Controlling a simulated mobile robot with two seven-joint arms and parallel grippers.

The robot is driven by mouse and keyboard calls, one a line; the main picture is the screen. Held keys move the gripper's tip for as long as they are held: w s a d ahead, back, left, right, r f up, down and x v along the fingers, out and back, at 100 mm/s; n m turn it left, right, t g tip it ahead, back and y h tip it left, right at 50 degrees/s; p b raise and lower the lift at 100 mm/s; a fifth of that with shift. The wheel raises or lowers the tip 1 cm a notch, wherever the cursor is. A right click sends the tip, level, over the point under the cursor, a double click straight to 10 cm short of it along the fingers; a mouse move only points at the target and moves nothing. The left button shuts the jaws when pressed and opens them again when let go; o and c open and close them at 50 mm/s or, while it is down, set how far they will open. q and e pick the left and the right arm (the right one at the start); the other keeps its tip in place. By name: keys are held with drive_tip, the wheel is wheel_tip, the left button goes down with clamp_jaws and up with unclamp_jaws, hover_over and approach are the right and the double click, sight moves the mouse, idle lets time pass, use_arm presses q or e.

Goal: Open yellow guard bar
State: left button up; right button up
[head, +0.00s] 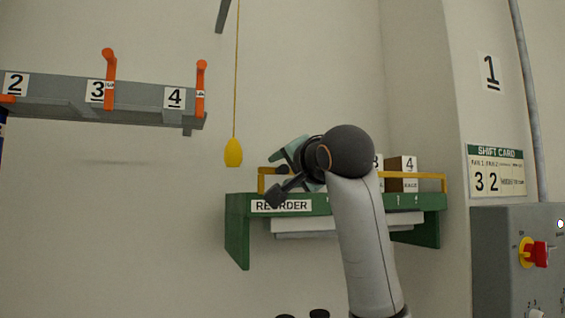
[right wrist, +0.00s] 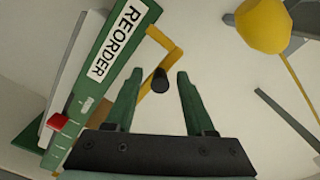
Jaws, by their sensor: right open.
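The yellow guard bar (head: 418,176) runs along the top of the green REORDER shelf (head: 237,225), in front of the numbered boxes. My arm hides its middle. In the right wrist view the yellow bar (right wrist: 172,47) bends near the shelf's end, and a dark knob (right wrist: 160,79) shows beside it. My right gripper (head: 287,153) is at the left part of the shelf in the head view. In the right wrist view the gripper (right wrist: 159,74) is open, with the knob seen between its fingertips. I cannot tell whether they touch. My left gripper is not in view.
A yellow pull bulb (head: 233,153) hangs on a cord left of the shelf. A grey rack (head: 140,108) with orange hooks is on the left wall. A box (head: 402,170) marked 4 stands on the shelf. A grey control cabinet (head: 500,270) stands at right.

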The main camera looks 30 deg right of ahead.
drive_tip(key=shift+w+d, duration=0.1)
drive_tip(key=shift+w, duration=0.3)
drive_tip(key=shift+c, duration=0.2)
drive_tip(key=shift+f, duration=0.1)
clamp_jaws()
